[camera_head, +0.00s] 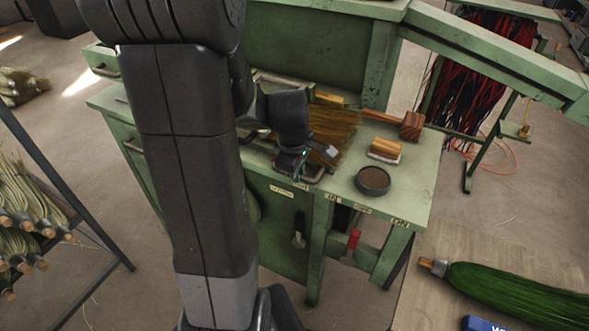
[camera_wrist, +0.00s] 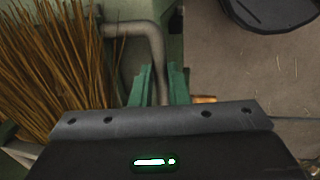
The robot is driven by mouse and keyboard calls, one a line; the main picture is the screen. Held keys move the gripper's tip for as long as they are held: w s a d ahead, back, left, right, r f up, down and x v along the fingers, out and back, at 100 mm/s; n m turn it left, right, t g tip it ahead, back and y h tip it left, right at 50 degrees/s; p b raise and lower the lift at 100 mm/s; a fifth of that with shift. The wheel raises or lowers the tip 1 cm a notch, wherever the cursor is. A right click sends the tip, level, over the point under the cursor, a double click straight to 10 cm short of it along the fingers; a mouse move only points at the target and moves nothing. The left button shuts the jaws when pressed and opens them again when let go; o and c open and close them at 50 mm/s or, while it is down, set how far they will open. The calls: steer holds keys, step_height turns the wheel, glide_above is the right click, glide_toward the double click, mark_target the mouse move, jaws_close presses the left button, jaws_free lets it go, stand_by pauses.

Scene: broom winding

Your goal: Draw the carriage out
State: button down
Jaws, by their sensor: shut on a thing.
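A bent grey metal handle (camera_wrist: 150,38) stands at the front of the green bench, beside brown bristles. My gripper (camera_wrist: 160,88) is shut on this handle, with its green fingers on either side of the bar. In the head view, my gripper (camera_head: 292,168) is low at the bench's front edge, and part of the handle (camera_head: 320,174) shows to its right. The brown bristles (camera_head: 335,128) lie flat just behind the handle. The carriage body is mostly hidden by my arm and the bristles, so I cannot tell its exact outline or position.
On the green bench (camera_head: 420,190) are a round dark dish (camera_head: 373,181), a wooden block brush (camera_head: 385,149) and a wooden mallet (camera_head: 411,125). A red-handled lever (camera_head: 353,240) is below the front edge. A green broom (camera_head: 510,288) lies at lower right. Floor is free in front.

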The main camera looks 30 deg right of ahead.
steer(key=shift+s, duration=0.15)
steer(key=c, duration=1.4)
jaws_free()
steer(key=shift+s+d, duration=0.15)
steer(key=shift+d, duration=0.05)
steer(key=shift+a+r, duration=0.1)
steer(key=shift+r, duration=0.2)
step_height(320, 180, up, 13)
steer(key=s+a, duration=0.1)
steer(key=a, duration=0.1)
steer(key=shift+s+p, duration=0.2)
steer(key=shift+p, duration=0.15)
steer(key=shift+f, duration=0.1)
